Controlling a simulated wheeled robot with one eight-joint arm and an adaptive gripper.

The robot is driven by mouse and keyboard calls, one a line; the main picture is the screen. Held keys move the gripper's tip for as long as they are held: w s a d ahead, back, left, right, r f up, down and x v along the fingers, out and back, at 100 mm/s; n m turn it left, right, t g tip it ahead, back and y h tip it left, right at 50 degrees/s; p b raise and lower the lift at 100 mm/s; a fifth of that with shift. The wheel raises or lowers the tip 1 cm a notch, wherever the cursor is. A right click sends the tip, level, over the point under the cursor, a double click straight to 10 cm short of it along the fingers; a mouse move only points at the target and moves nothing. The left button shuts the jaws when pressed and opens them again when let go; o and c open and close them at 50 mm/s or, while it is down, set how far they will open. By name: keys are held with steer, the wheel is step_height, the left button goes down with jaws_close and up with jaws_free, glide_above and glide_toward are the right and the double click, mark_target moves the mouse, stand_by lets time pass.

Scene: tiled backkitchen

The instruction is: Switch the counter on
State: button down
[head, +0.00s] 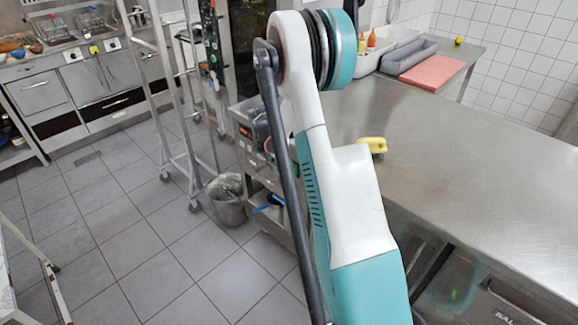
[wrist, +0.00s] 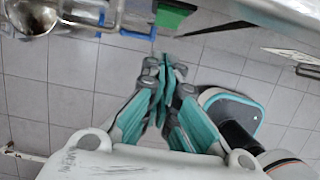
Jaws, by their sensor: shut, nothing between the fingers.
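A steel counter (head: 470,150) fills the right side of the head view. A dark unit with a small red display (head: 245,131) sits at its left end, partly hidden by my arm. I cannot tell which part is a switch. My gripper (wrist: 165,70) shows in the wrist view, its teal fingers shut and empty above the tiled floor, touching nothing that I can see. In the head view my arm hides part of the counter's left end, and the gripper itself does not show.
A yellow object (head: 373,145) lies on the counter. A red board (head: 434,72) and a grey tray (head: 408,55) lie at its far end. A bucket (head: 228,200) stands on the floor beside a wheeled rack (head: 180,120).

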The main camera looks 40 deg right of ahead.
step_height(320, 180, up, 10)
steer(key=p, duration=0.3)
steer(key=shift+a, duration=0.35)
